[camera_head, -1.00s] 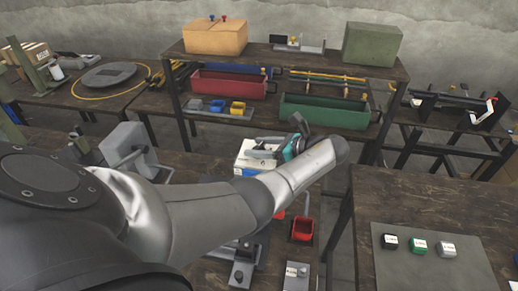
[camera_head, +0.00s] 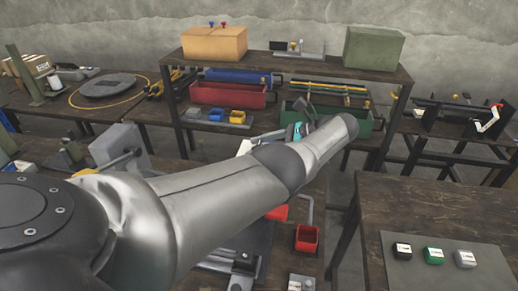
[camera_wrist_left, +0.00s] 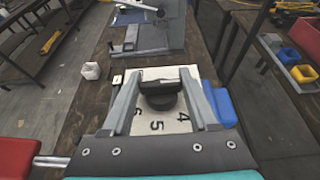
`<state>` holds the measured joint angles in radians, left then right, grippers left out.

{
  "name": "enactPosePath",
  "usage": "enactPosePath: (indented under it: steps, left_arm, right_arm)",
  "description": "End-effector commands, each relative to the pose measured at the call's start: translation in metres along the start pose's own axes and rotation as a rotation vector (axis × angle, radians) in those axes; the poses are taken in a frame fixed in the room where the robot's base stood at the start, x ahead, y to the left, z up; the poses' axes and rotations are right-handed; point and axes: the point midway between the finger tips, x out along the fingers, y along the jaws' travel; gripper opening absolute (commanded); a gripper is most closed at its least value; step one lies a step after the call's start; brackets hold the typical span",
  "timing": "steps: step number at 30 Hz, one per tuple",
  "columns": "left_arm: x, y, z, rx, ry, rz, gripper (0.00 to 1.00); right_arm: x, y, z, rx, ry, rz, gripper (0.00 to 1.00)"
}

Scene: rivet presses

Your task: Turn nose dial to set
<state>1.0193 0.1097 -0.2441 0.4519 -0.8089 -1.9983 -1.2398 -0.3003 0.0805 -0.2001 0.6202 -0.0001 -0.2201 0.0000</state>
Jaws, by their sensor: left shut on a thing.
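The nose dial (camera_wrist_left: 162,98) is a dark round knob with a raised bar in the left wrist view. It sits on a white plate (camera_wrist_left: 178,124) with the black numbers 4, 5 and 6 visible; the rest of the scale is hidden. My left gripper (camera_wrist_left: 163,80) has a finger on each side of the knob's bar and is shut on it. In the head view my left gripper (camera_head: 311,110) shows only as a teal and grey piece behind my arm, which hides the dial there. My right gripper is in neither view.
A grey machine (camera_wrist_left: 155,38) stands beyond the dial, and a blue bin (camera_wrist_left: 223,107) is close on its right. A red bin (camera_head: 307,238) is on the near bench. Red (camera_head: 228,96) and green (camera_head: 355,126) trays sit behind. The right table (camera_head: 435,205) is mostly clear.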

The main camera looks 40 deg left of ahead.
Motion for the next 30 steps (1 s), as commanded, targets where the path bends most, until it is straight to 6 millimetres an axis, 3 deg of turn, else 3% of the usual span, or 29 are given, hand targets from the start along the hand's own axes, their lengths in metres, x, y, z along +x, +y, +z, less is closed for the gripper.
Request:
enactPosePath:
  steps: [10, 11, 18, 30]
  left_arm:
    - [0.0014, 0.0003, 0.0011, -0.003, -0.002, 0.006, 0.04]
    - [0.0014, 0.0003, 0.0011, -0.003, -0.002, 0.006, 0.62]
    - [0.0009, 0.0003, 0.0005, -0.001, -0.001, 0.004, 0.89]
    - [0.0012, 0.0001, 0.0045, 0.0, 0.0, 0.003, 0.9]
  right_arm:
    - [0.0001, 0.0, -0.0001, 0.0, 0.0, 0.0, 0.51]
    - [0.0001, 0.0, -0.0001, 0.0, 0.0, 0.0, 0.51]
    - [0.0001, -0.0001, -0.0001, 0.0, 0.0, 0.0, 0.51]
    - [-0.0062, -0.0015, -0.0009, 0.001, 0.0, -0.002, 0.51]
